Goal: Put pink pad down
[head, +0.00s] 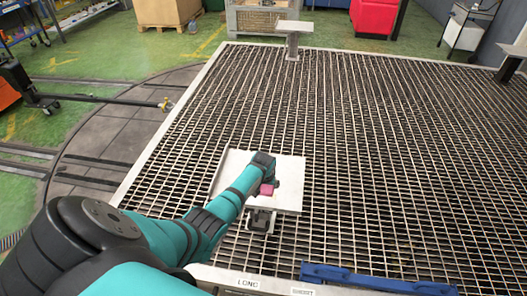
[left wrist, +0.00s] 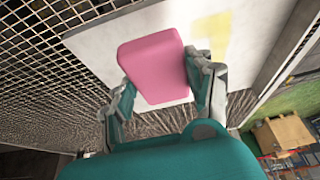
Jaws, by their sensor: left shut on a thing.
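The pink pad (left wrist: 155,65) is a rounded block held between the two fingers of my left gripper (left wrist: 160,85). In the head view, a small part of the pink pad (head: 267,189) shows beside my left gripper (head: 266,180), over a pale square plate (head: 289,190). The plate also lies behind the pad in the left wrist view (left wrist: 255,30), with a yellow patch on it. I cannot tell whether the pad touches the plate. My left arm hides part of the plate. My right gripper is not in view.
The plate stands on a large metal grating (head: 390,160). A blue bar (head: 375,280) lies at the grating's near edge, beside labels reading LONG (head: 248,283) and another word. A post with a flat top (head: 293,35) stands at the far edge. Much of the grating is bare.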

